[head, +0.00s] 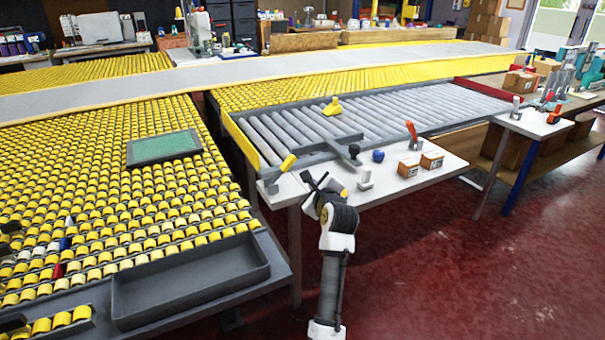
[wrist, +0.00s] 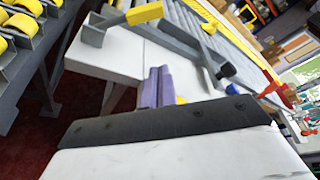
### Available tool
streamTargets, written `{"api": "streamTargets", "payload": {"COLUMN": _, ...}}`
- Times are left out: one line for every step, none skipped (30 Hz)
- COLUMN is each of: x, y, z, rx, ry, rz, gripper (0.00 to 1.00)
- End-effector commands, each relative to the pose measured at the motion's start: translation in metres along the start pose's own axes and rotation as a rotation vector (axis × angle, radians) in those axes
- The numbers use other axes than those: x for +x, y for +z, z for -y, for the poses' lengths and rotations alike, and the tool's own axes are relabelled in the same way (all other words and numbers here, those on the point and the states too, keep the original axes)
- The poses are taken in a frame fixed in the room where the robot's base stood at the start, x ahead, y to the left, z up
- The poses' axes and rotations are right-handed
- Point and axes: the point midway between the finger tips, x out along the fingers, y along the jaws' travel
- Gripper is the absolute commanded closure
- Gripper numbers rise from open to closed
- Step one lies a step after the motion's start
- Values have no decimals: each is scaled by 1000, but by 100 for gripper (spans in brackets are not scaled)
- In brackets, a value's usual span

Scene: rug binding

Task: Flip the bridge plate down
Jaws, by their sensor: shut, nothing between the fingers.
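No part is clearly recognisable as the bridge plate. A grey bar (head: 318,157) lies across the near end of the roller bed, and a grey arm with a black knob (head: 354,149) joins it. A yellow-handled grey lever (head: 288,163) stands tilted at the left corner. These also show in the wrist view: the bar (wrist: 172,42), the black knob (wrist: 228,71) and the yellow handle (wrist: 145,13). My gripper (head: 316,182) is over the white table's near edge, short of the bar and apart from it. Its purple fingers (wrist: 156,78) are together and empty.
The white table (head: 395,187) carries a blue knob (head: 378,156), small boxes (head: 431,160), a red-handled clamp (head: 411,130) and a grey-white post (head: 366,180). A yellow piece (head: 332,108) sits on the rollers (head: 390,112). A dark tray (head: 190,284) lies left. Red floor is clear at right.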

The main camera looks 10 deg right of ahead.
Motion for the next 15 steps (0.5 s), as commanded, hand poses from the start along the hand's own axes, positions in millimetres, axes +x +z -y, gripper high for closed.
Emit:
{"api": "streamTargets", "payload": {"x": 4, "y": 0, "z": 0, "rx": 0, "ry": 1, "rz": 0, "gripper": 100}}
{"api": "streamTargets", "payload": {"x": 8, "y": 1, "z": 1, "rx": -1, "ry": 1, "rz": 0, "gripper": 100}}
{"api": "streamTargets", "payload": {"x": 13, "y": 1, "z": 1, "rx": -1, "ry": 1, "rz": 0, "gripper": 100}}
{"api": "streamTargets", "payload": {"x": 18, "y": 1, "z": 1, "rx": -2, "ry": 1, "rz": 0, "gripper": 100}}
{"api": "streamTargets", "payload": {"x": 23, "y": 1, "z": 1, "rx": -2, "ry": 1, "rz": -1, "gripper": 100}}
{"api": "streamTargets", "payload": {"x": 30, "y": 1, "z": 1, "rx": -1, "ry": 1, "rz": -1, "gripper": 100}}
{"api": "streamTargets", "payload": {"x": 35, "y": 1, "z": 2, "rx": -2, "ry": 1, "rz": 0, "gripper": 100}}
{"api": "streamTargets", "payload": {"x": 41, "y": 1, "z": 1, "rx": -2, "ry": 2, "rz": -1, "gripper": 100}}
{"api": "streamTargets", "payload": {"x": 48, "y": 1, "z": 1, "rx": -2, "ry": 1, "rz": -1, "gripper": 100}}
{"api": "streamTargets", "payload": {"x": 53, "y": 1, "z": 2, "rx": -2, "ry": 1, "rz": -1, "gripper": 100}}
{"api": "streamTargets", "payload": {"x": 59, "y": 1, "z": 2, "rx": -1, "ry": 1, "rz": 0, "gripper": 100}}
{"api": "streamTargets", "payload": {"x": 66, "y": 1, "z": 1, "rx": -2, "ry": 2, "rz": -1, "gripper": 100}}
{"api": "streamTargets", "payload": {"x": 71, "y": 1, "z": 2, "rx": -2, "ry": 1, "rz": 0, "gripper": 100}}
{"api": "streamTargets", "payload": {"x": 76, "y": 1, "z": 1, "rx": -2, "ry": 1, "rz": -1, "gripper": 100}}
{"api": "streamTargets", "payload": {"x": 82, "y": 1, "z": 1, "rx": -2, "ry": 1, "rz": 0, "gripper": 100}}
